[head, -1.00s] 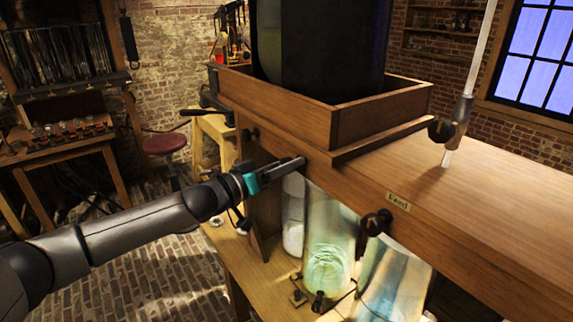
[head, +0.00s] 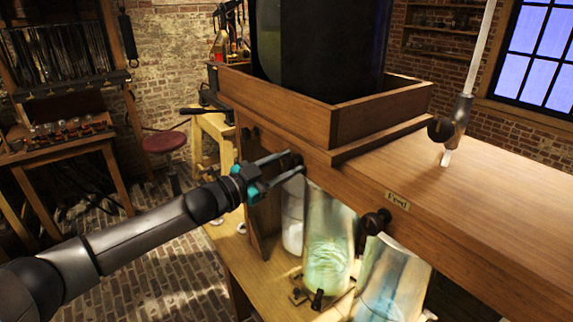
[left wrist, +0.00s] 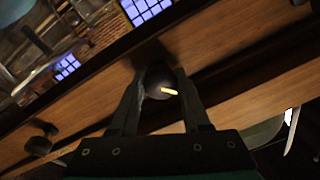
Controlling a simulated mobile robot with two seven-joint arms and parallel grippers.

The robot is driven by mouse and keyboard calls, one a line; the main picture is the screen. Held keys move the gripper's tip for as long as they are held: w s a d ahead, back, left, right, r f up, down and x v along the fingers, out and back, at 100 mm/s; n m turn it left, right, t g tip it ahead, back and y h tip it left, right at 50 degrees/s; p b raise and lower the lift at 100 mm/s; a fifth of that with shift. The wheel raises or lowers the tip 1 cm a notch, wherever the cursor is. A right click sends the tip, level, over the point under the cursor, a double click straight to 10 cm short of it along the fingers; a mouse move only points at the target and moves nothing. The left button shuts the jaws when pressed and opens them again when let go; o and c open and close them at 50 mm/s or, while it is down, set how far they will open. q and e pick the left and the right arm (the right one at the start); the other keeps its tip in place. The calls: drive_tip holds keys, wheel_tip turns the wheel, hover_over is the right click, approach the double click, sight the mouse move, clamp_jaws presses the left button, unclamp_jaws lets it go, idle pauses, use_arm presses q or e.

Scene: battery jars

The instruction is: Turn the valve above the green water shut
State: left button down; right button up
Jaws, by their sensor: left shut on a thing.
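A glass jar of pale green water (head: 327,245) stands under the wooden beam in the head view. A dark round valve knob (head: 297,158) is on the beam's front face, above and a little left of that jar in the picture. My left gripper (head: 288,166) reaches in from the left, its two fingers on either side of this knob. In the left wrist view the knob (left wrist: 160,78), with a short yellow mark, sits between the fingertips (left wrist: 160,88), and the gripper is shut on it. My right gripper does not show.
Another dark knob (head: 375,221) sits right of the held one, beside a small label (head: 397,200). A jar with white contents (head: 293,215) and a bluish jar (head: 392,280) flank the green one. A big dark tank (head: 330,45) stands in a wooden tray (head: 380,112) above.

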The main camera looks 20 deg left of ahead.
use_arm(q)
drive_tip(key=m, duration=0.4)
drive_tip(key=shift+m+h+b, duration=0.3)
drive_tip(key=shift+m+b, duration=0.05)
drive_tip(key=shift+m, duration=0.05)
drive_tip(key=shift+m+b, duration=0.3)
drive_tip(key=shift+m, duration=1.4)
drive_tip(key=shift+c, duration=1.9)
unclamp_jaws()
